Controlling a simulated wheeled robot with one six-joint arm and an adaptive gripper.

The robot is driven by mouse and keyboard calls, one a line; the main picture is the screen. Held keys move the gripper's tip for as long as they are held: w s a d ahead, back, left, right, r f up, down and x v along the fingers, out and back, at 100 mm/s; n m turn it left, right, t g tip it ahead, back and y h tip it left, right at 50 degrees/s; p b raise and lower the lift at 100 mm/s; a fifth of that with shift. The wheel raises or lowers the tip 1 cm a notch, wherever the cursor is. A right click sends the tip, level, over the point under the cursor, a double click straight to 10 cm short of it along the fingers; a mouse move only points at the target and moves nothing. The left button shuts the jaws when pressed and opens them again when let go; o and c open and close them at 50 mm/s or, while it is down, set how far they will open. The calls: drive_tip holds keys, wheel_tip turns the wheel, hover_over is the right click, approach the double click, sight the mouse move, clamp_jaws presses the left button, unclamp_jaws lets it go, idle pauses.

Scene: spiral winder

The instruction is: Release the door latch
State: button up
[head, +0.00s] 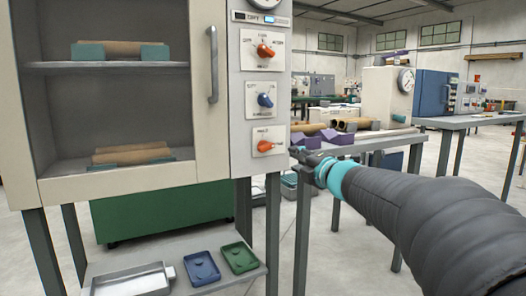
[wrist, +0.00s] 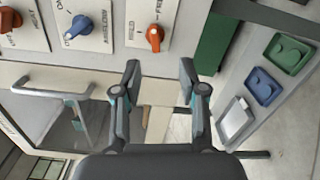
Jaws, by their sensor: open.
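The cabinet door (head: 212,140) is cream-framed with a dark window and a grey bar handle (head: 213,65); it looks shut. Beside it, the panel has a lowest orange knob (head: 265,146), pointing sideways on a white plate with small lettering I cannot read for sure. I cannot tell for certain that this knob is the latch. My gripper (head: 300,158) is just right of this knob, apart from it. In the wrist view, my gripper (wrist: 158,76) is open and empty, with the lowest orange knob (wrist: 155,37) beyond the gap between its fingertips.
A blue knob (head: 265,100) and another orange knob (head: 265,51) sit above on the panel. Wrapped rolls (head: 122,48) rest on shelves behind the window. Below are a blue tray (head: 202,268) and a green tray (head: 239,257). A bench (head: 375,136) with purple blocks stands behind my gripper.

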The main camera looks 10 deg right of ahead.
sight(268, 148)
drive_tip(key=shift+n+y, duration=0.5)
drive_tip(key=shift+n, duration=0.2)
drive_tip(key=x, duration=0.9)
drive_tip(key=a+x, duration=0.1)
drive_tip(key=x, duration=0.3)
drive_tip(key=shift+w+a+r, duration=0.1)
drive_tip(key=shift+w+a, duration=0.05)
drive_tip(key=shift+w, duration=0.05)
clamp_jaws()
